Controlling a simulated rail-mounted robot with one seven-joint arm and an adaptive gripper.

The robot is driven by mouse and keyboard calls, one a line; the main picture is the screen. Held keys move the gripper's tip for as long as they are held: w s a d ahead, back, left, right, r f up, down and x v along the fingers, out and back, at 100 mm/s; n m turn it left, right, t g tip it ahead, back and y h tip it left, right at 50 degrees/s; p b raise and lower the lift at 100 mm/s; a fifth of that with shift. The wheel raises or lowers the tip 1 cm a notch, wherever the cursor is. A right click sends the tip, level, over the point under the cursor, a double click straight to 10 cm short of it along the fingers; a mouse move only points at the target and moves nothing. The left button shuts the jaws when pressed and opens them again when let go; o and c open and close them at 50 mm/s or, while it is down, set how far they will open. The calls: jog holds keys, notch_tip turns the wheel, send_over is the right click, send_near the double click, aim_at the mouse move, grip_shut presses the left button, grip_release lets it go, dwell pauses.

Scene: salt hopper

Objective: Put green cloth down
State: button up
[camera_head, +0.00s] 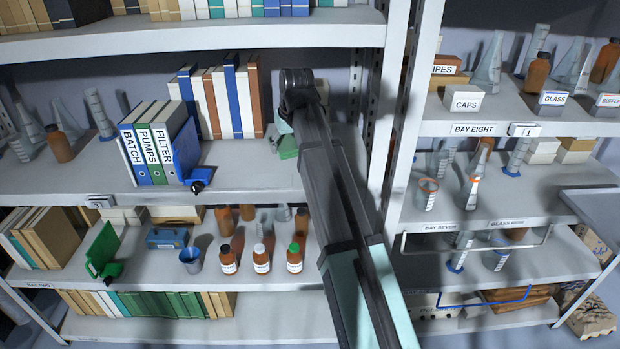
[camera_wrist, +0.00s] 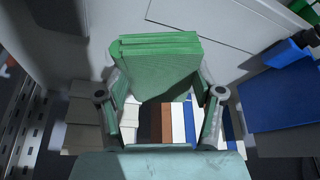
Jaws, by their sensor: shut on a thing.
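The green cloth (camera_wrist: 160,68) is a folded, layered pad between the two fingers of my gripper (camera_wrist: 160,82) in the wrist view. The fingers close on it from both sides. In the head view a small part of the green cloth (camera_head: 288,148) shows just left of my arm, over the middle shelf, right of the upright books. My arm hides most of my gripper and the cloth's right side there. I cannot tell whether the cloth touches the shelf board.
The middle shelf (camera_head: 245,180) has bare board in front of the books (camera_head: 222,103). Blue and green binders (camera_head: 155,150) stand at its left, with a blue clip-like object (camera_head: 199,178) in front. A shelf upright (camera_head: 392,110) stands close right of my arm. Bottles (camera_head: 262,258) stand below.

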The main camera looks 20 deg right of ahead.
aim_at(294, 150)
jog(key=shift+w+d+r, duration=0.15)
jog(key=shift+w+d, duration=0.1)
jog(key=shift+d, duration=0.05)
jog(key=shift+d+f, duration=0.1)
jog(key=shift+f, duration=0.15)
jog(key=shift+f+p, duration=1.3)
jog(key=shift+f, duration=3.15)
jog(key=shift+f, duration=0.15)
jog(key=o, duration=1.2)
jog(key=shift+r, duration=0.2)
jog(key=b+v, duration=0.2)
jog(key=v, duration=1)
